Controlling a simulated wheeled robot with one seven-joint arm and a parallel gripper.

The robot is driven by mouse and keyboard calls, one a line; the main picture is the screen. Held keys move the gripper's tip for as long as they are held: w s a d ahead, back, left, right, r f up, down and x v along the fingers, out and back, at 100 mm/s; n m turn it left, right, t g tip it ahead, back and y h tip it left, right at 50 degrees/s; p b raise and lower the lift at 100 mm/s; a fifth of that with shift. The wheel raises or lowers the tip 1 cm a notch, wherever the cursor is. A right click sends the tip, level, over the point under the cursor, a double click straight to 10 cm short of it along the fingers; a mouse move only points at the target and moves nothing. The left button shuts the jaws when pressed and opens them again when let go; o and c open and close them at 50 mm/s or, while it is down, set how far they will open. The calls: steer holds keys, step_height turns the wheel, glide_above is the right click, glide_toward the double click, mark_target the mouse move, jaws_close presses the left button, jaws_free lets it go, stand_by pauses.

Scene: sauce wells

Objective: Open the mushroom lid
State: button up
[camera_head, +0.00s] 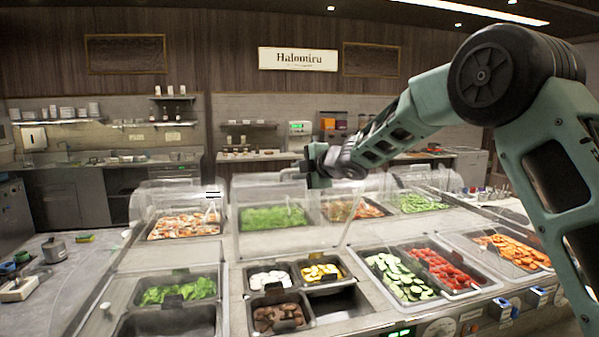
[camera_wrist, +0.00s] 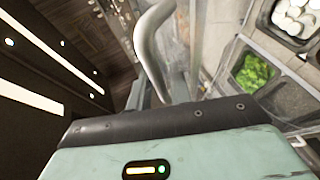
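A clear lid (camera_head: 290,222) stands raised, close to upright, behind a group of small pans in the head view. The pans hold white rounds (camera_head: 270,279), yellow pieces (camera_head: 320,272) and brown pieces (camera_head: 279,317); I cannot tell for certain which are the mushrooms. My gripper (camera_head: 316,172) is at the raised lid's upper edge. A pale curved handle (camera_wrist: 152,48) is close in front of the camera in the wrist view. My fingertips are not clear, so I cannot tell whether they hold the handle.
More pans stand around: leafy greens (camera_head: 178,291), cucumber slices (camera_head: 398,275), red pieces (camera_head: 447,268) and orange slices (camera_head: 512,250). Other clear covers (camera_head: 180,200) stand along the back row. A counter (camera_head: 60,300) with small items is at the left. The wrist view also shows the greens (camera_wrist: 255,73).

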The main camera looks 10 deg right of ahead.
steer(key=b+v, duration=0.3)
steer(key=v, duration=1.4)
steer(key=shift+s, duration=0.2)
steer(key=shift+d+r, duration=0.1)
steer(key=s+a+f+m+g+h+b, duration=0.2)
steer(key=s+a+f+m, duration=0.25)
steer(key=s+f, duration=0.35)
steer(key=s+a+f+m+g+h+b, duration=0.1)
steer(key=s+a+f+m+g+b, duration=0.35)
steer(key=f, duration=0.55)
steer(key=s+a+f+m+g, duration=0.1)
steer(key=s+f, duration=0.3)
steer(key=s, duration=0.5)
steer(key=s+a+f+m+g+h, duration=0.1)
steer(key=s+f+m+g, duration=0.1)
steer(key=s+f, duration=0.3)
steer(key=s+a+f+m+g+h, duration=0.1)
steer(key=s+f+g, duration=0.2)
steer(key=s, duration=1)
steer(key=shift+s+a+f+g+b, duration=0.25)
steer(key=shift+a+f+g+b, duration=0.15)
steer(key=shift+f, duration=0.35)
